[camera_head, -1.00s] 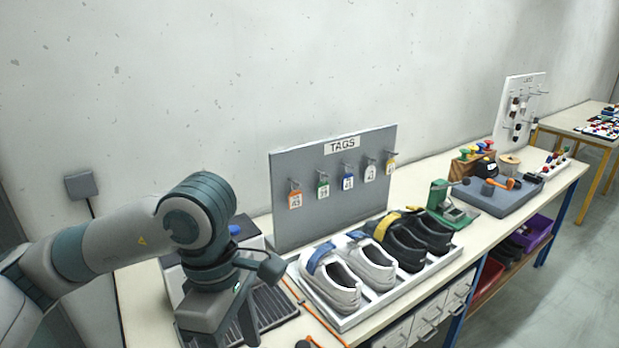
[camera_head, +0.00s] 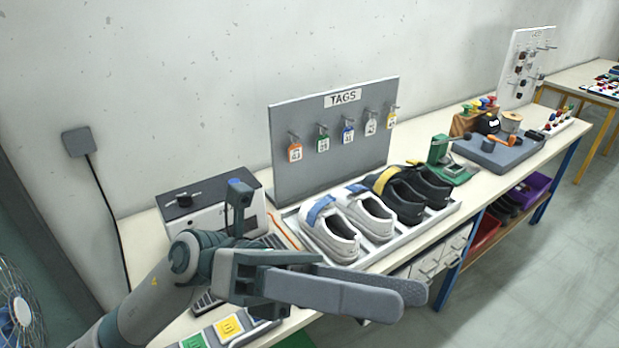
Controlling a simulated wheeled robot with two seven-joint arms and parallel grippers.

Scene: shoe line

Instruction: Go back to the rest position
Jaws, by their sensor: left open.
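My left arm comes in from the lower left, and its gripper (camera_head: 372,296) is in front of the bench, near the front edge of the shoe tray (camera_head: 388,262). The jaws are open, with the two long grey fingers seen side by side and nothing visible between them. The tray holds a white pair of shoes (camera_head: 331,237) with blue straps and a black pair (camera_head: 404,206), one with a yellow strap. My right gripper is not in view.
The workbench (camera_head: 414,152) carries a grey TAGS board (camera_head: 302,179) with several hanging tags, a box-like machine (camera_head: 197,207), and a grey tool block (camera_head: 499,150). Coloured cards (camera_head: 229,328) lie at the near end. A fan (camera_head: 14,318) stands lower left. Open floor (camera_head: 560,255) lies at right.

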